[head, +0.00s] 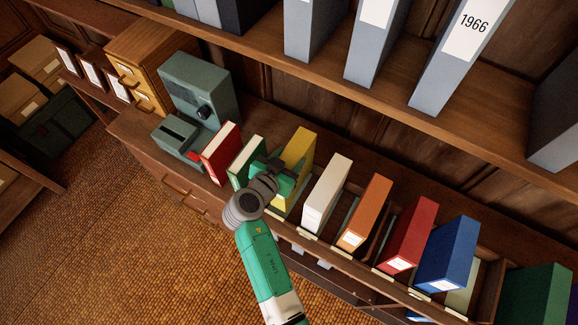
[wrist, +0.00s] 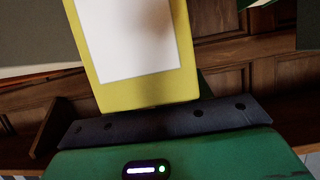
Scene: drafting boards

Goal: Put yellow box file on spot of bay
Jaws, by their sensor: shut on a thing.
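The yellow box file (head: 301,146) stands upright or slightly tilted in the head view, between the green file and the cream file. My gripper (head: 277,174) is shut on it from the front side and hides part of its face. In the wrist view the yellow box file (wrist: 188,30) shows its white label close above the dark gripper edge. The bay (head: 345,262) is the wooden row of slots with small pale plates along its front edge. The gripper and arm hide the slot floor below the yellow file, so I cannot tell whether the file touches it.
A green file (head: 247,158) and a red file (head: 221,152) stand to the left, beside a grey-green machine (head: 199,88). Cream (head: 327,195), orange (head: 365,213), red (head: 408,235) and blue (head: 447,254) files stand to the right. A shelf (head: 330,85) with grey binders overhangs behind.

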